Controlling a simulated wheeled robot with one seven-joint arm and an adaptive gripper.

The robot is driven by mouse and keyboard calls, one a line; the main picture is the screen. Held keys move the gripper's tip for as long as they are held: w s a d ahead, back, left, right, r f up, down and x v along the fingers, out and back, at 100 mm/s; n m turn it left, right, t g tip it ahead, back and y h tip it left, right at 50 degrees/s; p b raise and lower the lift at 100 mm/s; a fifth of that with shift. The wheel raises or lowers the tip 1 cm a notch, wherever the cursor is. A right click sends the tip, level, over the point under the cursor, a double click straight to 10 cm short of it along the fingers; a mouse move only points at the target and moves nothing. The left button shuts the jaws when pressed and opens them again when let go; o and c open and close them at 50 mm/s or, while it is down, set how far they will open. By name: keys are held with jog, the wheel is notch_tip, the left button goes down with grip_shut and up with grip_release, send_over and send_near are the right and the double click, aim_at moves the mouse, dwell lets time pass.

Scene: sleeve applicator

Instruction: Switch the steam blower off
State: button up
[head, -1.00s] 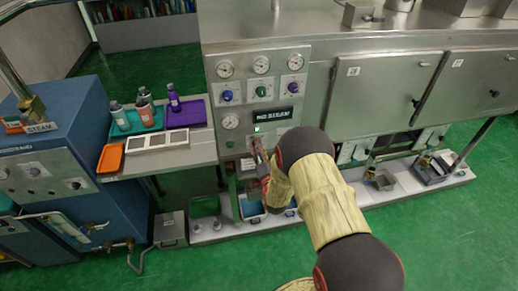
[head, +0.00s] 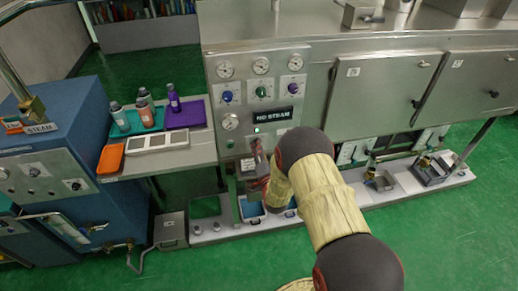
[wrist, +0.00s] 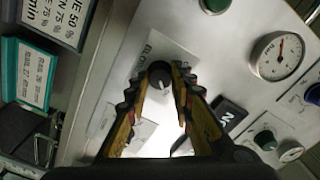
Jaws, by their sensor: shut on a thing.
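The grey steel control panel (head: 272,100) stands in the middle of the head view. The steam blower's dark round knob (wrist: 158,75) has a pale pointer line and sits beside a partly hidden label beginning "BLO" (wrist: 150,50). My gripper (wrist: 158,82) has its two yellow-and-black fingers on either side of this knob and is shut on it. In the head view my gripper (head: 257,147) is at the lower part of the panel, below a small lit green lamp (head: 257,130); it hides the knob there.
A dark display (head: 274,115) reads "NO STEAM". Gauges (head: 262,65) and coloured knobs (head: 260,92) are above. A table at left holds trays (head: 185,114) and bottles. A blue steam cabinet (head: 60,140) stands further left. The green floor in front is clear.

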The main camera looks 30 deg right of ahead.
jog(key=shift+n, duration=0.3)
grip_shut()
jog(key=shift+n+b, duration=6.35)
jog(key=shift+n, duration=2.35)
jog(key=o, duration=1)
grip_release()
